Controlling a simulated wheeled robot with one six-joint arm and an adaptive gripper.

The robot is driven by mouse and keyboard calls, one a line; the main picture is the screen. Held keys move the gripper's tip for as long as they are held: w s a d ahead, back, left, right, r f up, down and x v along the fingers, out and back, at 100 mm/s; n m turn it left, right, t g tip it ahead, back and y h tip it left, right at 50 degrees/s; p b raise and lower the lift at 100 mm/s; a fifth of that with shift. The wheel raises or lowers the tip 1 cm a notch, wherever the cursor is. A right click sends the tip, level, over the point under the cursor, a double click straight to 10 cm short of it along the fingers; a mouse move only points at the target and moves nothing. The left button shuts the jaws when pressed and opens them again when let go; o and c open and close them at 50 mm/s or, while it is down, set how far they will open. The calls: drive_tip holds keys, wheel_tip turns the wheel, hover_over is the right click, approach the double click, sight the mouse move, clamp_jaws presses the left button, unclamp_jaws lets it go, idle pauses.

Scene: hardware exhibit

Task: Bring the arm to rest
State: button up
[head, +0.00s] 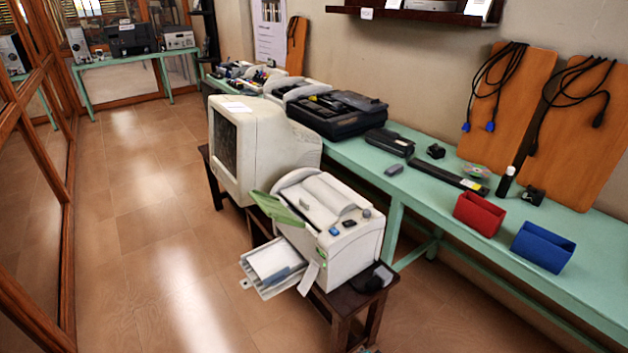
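Neither my arm nor my gripper shows in the head view, so I cannot see its pose or whether it holds anything. The view looks down on a hardware exhibit. A cream printer (352,257) with an open green flap and a pulled-out paper tray (270,268) sits on a dark wooden stand. A bulky CRT monitor (262,150) stands just behind it.
A long green table (435,188) runs along the right wall. It bears a red holder (479,214), a blue holder (542,247), a black printer (325,115) and small devices. A glazed wooden partition (35,190) lines the left. The tiled floor (150,230) between is clear.

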drive_tip(key=s+d+r+n+t+y, duration=0.1)
drive_tip(key=s+r+n+t, duration=0.15)
drive_tip(key=s, duration=1.15)
drive_tip(key=s+r+n+t+y, duration=0.1)
drive_tip(key=s+r+n+t, duration=0.2)
drive_tip(key=s, duration=1.1)
drive_tip(key=s+r+n+t, duration=0.1)
drive_tip(key=s+r+n, duration=0.1)
drive_tip(key=s+r, duration=0.6)
drive_tip(key=s+r+n+t, duration=0.2)
drive_tip(key=s+r, duration=0.7)
drive_tip(key=r, duration=1.1)
drive_tip(key=shift+d+r, duration=0.25)
